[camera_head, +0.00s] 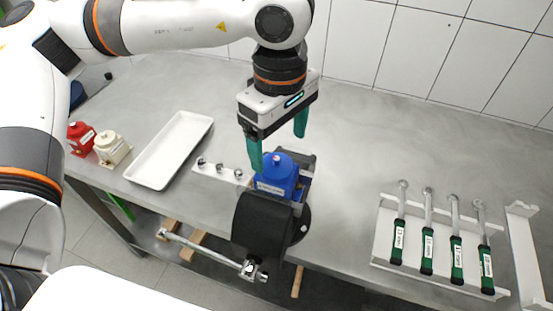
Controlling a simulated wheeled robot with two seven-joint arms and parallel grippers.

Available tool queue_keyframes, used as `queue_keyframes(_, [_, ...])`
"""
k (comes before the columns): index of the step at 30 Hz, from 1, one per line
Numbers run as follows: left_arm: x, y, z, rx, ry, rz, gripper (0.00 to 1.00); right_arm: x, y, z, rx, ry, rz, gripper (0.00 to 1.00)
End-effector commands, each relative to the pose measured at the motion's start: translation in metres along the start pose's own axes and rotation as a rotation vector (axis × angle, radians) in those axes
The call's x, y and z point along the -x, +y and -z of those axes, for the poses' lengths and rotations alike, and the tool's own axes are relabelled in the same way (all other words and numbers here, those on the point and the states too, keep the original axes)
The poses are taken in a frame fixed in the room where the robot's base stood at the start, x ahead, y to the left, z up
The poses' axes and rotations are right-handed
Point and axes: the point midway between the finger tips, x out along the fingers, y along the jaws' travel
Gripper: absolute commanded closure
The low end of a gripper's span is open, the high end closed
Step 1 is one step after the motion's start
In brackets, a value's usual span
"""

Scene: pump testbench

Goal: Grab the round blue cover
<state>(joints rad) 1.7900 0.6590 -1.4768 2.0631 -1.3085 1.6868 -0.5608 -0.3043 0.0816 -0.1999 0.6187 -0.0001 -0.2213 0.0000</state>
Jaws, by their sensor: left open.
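The round blue cover (280,168) sits on top of a blue pump body (272,189), which is mounted on a black motor-like housing (262,226) near the front edge of the table. My left gripper (279,146) hangs just above and behind the cover. Its two green fingers are spread apart. The left finger reaches down beside the cover's left side, and the right finger is higher, to the right and behind. Nothing is held between them. Whether a finger touches the cover cannot be told. My right gripper is not in view.
A white tray (135,177) lies left of the pump, with red (80,137) and cream (111,148) pump parts beyond it. A strip with small fittings (221,171) lies beside the pump. Several green-handled wrenches (427,246) rest in a rack at right. The table middle is clear.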

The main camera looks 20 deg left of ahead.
Motion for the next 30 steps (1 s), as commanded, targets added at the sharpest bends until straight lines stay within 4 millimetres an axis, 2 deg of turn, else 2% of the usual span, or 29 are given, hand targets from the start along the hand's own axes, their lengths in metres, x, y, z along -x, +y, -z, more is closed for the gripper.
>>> queue_keyframes(7, [-0.026,-0.001,-0.009,0.001,0.0,-0.006,0.18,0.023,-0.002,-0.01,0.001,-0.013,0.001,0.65])
queue_keyframes(12, [-0.049,-0.001,-0.009,0.0,0.001,-0.002,0.18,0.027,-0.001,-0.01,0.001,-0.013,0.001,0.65])
queue_keyframes(20, [-0.053,-0.002,-0.009,0.0,-0.001,0.0,0.18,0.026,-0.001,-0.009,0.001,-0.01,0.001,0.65])
queue_keyframes(28, [-0.053,-0.002,-0.009,0.0,-0.001,0.0,0.61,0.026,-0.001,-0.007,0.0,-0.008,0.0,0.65])
queue_keyframes(30, [-0.053,-0.002,-0.009,0.0,-0.001,0.001,0.65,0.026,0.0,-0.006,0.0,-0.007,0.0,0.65])
